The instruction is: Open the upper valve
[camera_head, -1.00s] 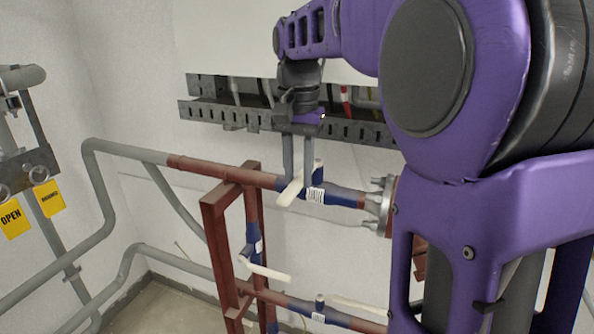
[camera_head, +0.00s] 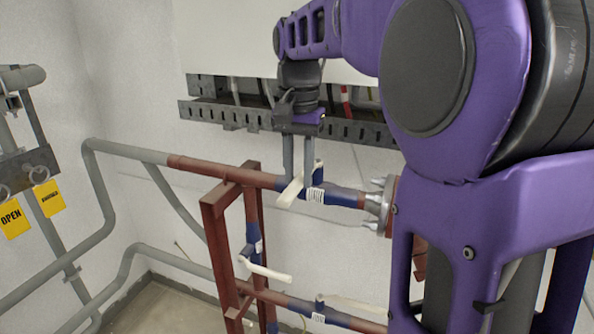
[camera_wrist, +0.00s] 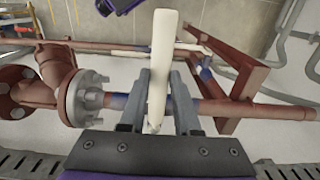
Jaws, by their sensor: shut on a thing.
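The upper valve sits on the upper brown and blue pipe, with a blue body (camera_head: 335,196) and a cream lever handle (camera_head: 290,191). In the wrist view the handle (camera_wrist: 162,62) stands lengthwise between the fingers and points away from the gripper's base. My gripper (camera_head: 298,178) reaches down from above, and its two grey fingers are shut on the handle. It also shows in the wrist view (camera_wrist: 160,82), with one finger on each side of the handle. The fingers hide part of the valve body.
A brown frame (camera_head: 211,240) stands just left of the valve. Lower valves have cream handles (camera_head: 265,271). A flange (camera_head: 379,200) lies to the right. A perforated cable tray (camera_head: 225,117) runs behind the gripper. Yellow tags (camera_head: 14,218) hang at far left.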

